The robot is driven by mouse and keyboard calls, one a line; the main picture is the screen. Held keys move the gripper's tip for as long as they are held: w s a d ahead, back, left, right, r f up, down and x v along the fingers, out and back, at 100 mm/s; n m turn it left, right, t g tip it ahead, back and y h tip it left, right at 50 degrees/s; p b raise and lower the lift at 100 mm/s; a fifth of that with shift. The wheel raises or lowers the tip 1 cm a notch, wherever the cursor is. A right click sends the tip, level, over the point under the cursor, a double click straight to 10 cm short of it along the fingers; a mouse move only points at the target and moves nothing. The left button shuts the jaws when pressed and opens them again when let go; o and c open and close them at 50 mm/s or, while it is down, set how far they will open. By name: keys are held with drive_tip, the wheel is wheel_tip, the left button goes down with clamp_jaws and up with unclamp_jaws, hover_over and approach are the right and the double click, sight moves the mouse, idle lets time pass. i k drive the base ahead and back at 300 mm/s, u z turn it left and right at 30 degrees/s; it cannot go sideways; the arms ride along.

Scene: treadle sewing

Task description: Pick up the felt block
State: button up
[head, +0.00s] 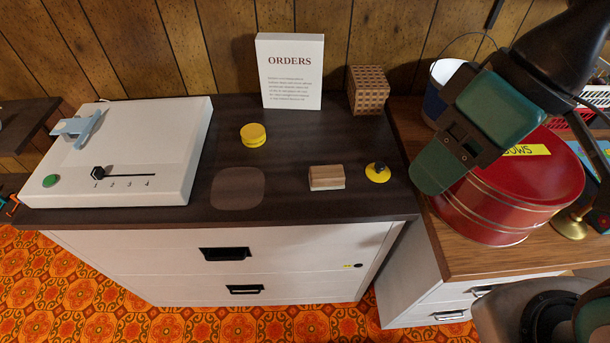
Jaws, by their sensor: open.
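A small tan block (326,177) with a lengthwise line lies on the dark cabinet top (300,208), near its front right. It is the most block-like small thing there, but I cannot tell from its surface that it is felt. A larger brown checkered block (368,89) stands at the back right of the same top. My gripper (432,176) reaches in from the upper right, dark with green parts. It is open, right of the tan block and apart from it, in front of the red tin. The gap between its fingers is hard to see.
A yellow disc (253,135) and a yellow piece with a black knob (378,172) lie near the tan block. An ORDERS sign (290,72) stands behind. A white slider device (120,150) fills the left. The red tin (510,190) and blue-white bucket (436,103) stand right.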

sight(329, 177)
drive_tip(key=k, duration=1.15)
drive_tip(key=u, duration=1.2)
drive_tip(key=i, duration=1.7)
drive_tip(key=z, duration=0.75)
